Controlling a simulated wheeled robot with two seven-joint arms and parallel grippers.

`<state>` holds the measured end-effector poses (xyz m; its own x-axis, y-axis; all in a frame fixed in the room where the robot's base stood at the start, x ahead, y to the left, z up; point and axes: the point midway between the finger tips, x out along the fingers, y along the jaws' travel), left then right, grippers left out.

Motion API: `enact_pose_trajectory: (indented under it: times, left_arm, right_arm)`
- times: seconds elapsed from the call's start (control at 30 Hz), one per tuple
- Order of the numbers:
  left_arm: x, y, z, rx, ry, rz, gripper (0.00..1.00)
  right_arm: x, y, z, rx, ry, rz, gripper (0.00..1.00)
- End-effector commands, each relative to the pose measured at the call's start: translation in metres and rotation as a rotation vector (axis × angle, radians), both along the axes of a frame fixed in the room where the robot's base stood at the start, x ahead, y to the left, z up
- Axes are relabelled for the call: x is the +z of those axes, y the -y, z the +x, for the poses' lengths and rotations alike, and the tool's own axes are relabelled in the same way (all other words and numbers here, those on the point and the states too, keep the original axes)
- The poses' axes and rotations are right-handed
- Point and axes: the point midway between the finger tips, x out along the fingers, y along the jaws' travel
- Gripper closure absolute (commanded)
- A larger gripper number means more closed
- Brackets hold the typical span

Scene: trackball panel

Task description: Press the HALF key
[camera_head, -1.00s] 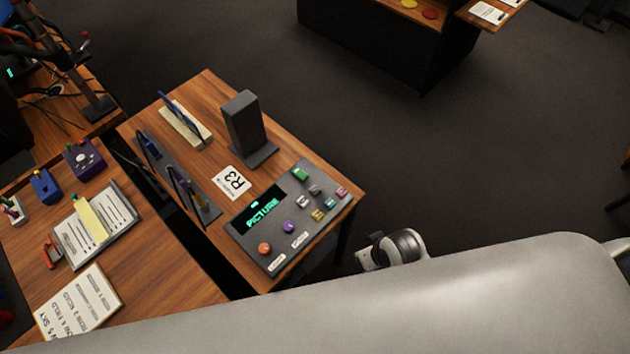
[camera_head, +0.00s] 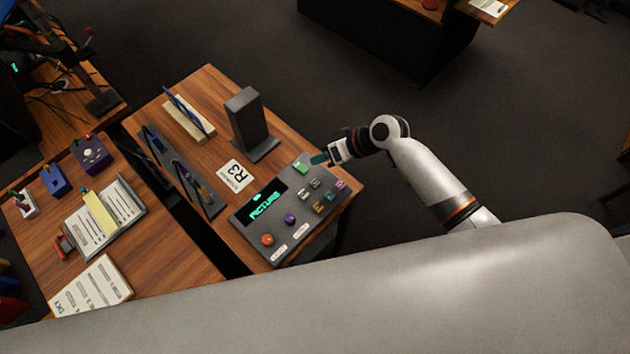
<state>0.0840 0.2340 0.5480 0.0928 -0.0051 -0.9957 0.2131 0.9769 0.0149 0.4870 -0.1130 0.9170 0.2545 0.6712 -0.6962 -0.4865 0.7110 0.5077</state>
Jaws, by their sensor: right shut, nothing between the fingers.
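The dark trackball panel (camera_head: 250,222) lies on the right-hand part of the wooden table. Its screen (camera_head: 266,205) reads PICTURE in green. The panel carries a green key (camera_head: 301,167), an orange ball (camera_head: 267,239), a purple ball (camera_head: 290,218) and several small grey, yellow and pink keys. The key labels are too small to read, so I cannot tell which one is HALF. My right gripper (camera_head: 320,158) is shut and empty at the panel's upper right edge, close to the green key; I cannot tell whether it touches. My left gripper is not in view.
A dark upright block (camera_head: 245,118) stands behind the panel, beside an R3 card (camera_head: 235,175). A dark rack (camera_head: 190,180) stands to the left. Another table with a clipboard (camera_head: 105,215) is further left. Open floor lies to the right.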

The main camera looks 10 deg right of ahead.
Motion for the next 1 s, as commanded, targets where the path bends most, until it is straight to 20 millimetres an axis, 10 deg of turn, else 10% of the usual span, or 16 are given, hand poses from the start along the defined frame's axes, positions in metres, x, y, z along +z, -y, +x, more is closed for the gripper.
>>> enact_pose_trajectory:
  times: [0.47, 1.0]
  left_arm:
    - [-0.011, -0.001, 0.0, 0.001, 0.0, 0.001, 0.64]
    - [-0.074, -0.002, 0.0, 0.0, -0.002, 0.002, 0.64]
  right_arm:
    - [-0.012, -0.001, -0.001, 0.0, 0.0, 0.0, 1.0]
    - [-0.081, 0.0, -0.001, -0.001, -0.001, -0.001, 1.0]
